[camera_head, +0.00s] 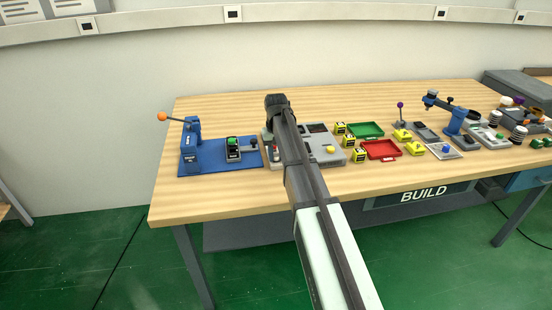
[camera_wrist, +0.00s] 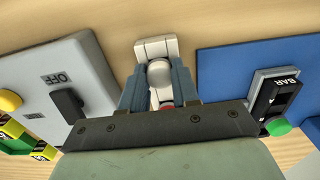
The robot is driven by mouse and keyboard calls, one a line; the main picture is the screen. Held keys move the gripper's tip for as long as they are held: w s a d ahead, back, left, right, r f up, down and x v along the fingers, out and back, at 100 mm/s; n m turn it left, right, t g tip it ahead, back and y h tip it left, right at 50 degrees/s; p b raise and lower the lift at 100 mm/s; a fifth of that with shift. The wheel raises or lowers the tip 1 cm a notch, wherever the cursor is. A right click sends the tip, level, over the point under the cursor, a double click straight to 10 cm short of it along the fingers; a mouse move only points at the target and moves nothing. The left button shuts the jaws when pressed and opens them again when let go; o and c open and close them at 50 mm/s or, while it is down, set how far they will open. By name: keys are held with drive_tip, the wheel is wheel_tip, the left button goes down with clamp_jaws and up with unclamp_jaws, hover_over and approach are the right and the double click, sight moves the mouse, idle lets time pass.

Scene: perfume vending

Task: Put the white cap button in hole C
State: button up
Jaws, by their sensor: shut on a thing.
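A bit of red (camera_wrist: 167,106) shows between the fingers, close to my gripper's body. I can read no letter C, and no hole can be made out; the fingers and cap hide part of the block. In the head view my arm covers the work spot, and the fingertips cannot be made out there.
A grey panel (camera_head: 325,152) with a yellow button and an OFF switch (camera_wrist: 67,104) lies on one side of my gripper. A blue board (camera_head: 219,159) with a lever press lies on the other. Green (camera_head: 366,130) and red (camera_head: 381,150) trays stand further right. The table's front left is clear.

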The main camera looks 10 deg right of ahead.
sight(276, 155)
drive_tip(key=shift+r, duration=0.15)
drive_tip(key=shift+r, duration=2.35)
drive_tip(key=shift+n, duration=0.8)
drive_tip(key=w+a+r, duration=0.1)
drive_tip(key=w+a, duration=0.2)
drive_tip(key=a, duration=0.1)
drive_tip(key=w+a+r, duration=0.1)
drive_tip(key=w+a, duration=0.3)
drive_tip(key=a, duration=0.1)
drive_tip(key=w+a+r, duration=0.2)
drive_tip(key=w+a, duration=0.1)
drive_tip(key=a, duration=0.2)
drive_tip(key=shift+w+a, duration=0.25)
drive_tip(key=shift+w, duration=0.05)
drive_tip(key=shift+m, duration=0.8)
drive_tip(key=w, duration=0.2)
drive_tip(key=w+a+r, duration=0.1)
drive_tip(key=w, duration=0.1)
